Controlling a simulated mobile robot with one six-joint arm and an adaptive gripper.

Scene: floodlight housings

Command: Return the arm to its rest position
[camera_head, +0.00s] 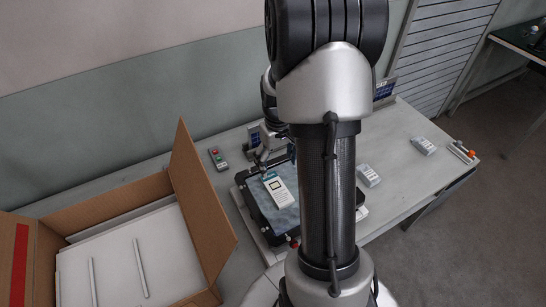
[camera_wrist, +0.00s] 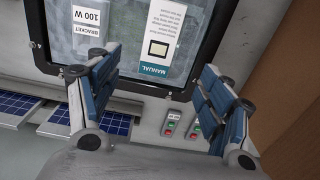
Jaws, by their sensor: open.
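My gripper (camera_head: 272,156) is above the far edge of a black-framed floodlight housing (camera_head: 246,197); my own arm hides part of the scene in the head view. In the wrist view my gripper (camera_wrist: 153,63) has its blue-padded fingers spread wide with nothing between them. The housing's dark frame (camera_wrist: 201,58) shows beyond the fingertips. A white manual (camera_wrist: 160,38) and a white box marked bracket 100 W (camera_wrist: 87,22) lie inside the housing. The manual (camera_head: 279,192) also shows in the head view.
An open cardboard box (camera_head: 200,205) with white panels stands at the lower left. A small control box (camera_head: 217,159) with red and green buttons is on the table (camera_head: 410,190). White boxes (camera_head: 369,175) (camera_head: 423,146) lie on the right. Solar panels (camera_wrist: 103,122) show in the wrist view.

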